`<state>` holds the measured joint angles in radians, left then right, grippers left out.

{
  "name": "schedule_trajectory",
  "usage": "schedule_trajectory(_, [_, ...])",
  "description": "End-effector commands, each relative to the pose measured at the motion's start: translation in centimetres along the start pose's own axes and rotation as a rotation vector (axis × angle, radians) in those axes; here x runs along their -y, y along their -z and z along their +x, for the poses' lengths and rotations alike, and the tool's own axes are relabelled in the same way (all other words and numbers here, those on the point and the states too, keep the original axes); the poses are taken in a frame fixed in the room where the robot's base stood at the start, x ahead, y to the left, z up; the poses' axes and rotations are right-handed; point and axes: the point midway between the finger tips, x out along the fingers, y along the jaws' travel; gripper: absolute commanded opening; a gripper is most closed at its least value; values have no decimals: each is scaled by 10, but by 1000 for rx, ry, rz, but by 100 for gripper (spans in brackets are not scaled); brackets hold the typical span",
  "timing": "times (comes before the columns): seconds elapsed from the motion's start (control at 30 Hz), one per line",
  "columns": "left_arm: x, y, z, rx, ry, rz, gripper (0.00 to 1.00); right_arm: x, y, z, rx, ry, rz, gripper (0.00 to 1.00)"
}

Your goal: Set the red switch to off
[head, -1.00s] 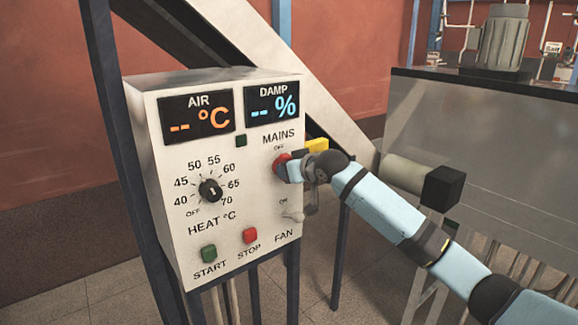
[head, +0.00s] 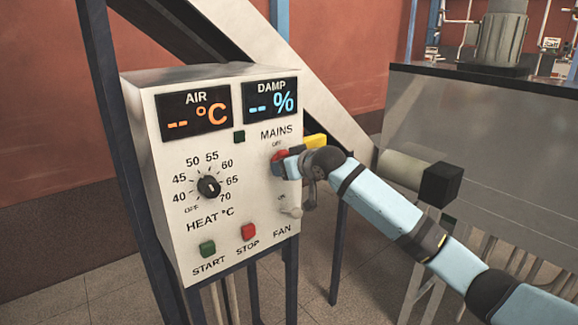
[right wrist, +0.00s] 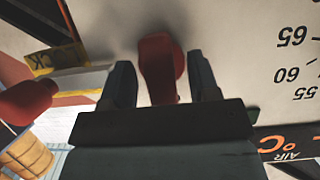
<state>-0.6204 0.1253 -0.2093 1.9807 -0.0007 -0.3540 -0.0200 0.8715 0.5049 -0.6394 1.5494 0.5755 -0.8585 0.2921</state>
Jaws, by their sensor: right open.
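The red mains switch (head: 278,156) is on the front of the white control panel (head: 170,240), just under the MAINS and OFF lettering. In the right wrist view the red switch (right wrist: 160,62) sticks out from the panel between my two fingers. My right gripper (right wrist: 162,82) is open, with one finger on each side of the switch. I cannot tell whether either finger touches it. In the head view my right gripper (head: 288,166) comes in from the right and partly hides the switch. My left gripper is not in view.
The panel has AIR (head: 196,112) and DAMP (head: 270,103) displays showing dashes, a black heat dial (head: 209,187), a green START button (head: 207,249), a red STOP button (head: 249,232) and a fan switch (head: 291,211). A yellow part (head: 316,141) is close behind my gripper.

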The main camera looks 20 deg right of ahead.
Motion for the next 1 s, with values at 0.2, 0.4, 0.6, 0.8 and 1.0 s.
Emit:
schedule_trajectory(0.2, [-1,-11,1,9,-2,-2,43,0,-2,-20,-1,0,-2,55])
schedule_trajectory(0.4, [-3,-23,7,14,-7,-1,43,-1,-3,-64,-2,-1,-3,55])
schedule_trajectory(0.6, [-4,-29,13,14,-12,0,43,0,-2,-107,-2,-1,-3,55])
schedule_trajectory(0.8, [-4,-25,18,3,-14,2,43,0,-1,-132,-1,-1,-1,55])
schedule_trajectory(1.0, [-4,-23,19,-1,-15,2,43,0,0,-138,0,0,0,55])
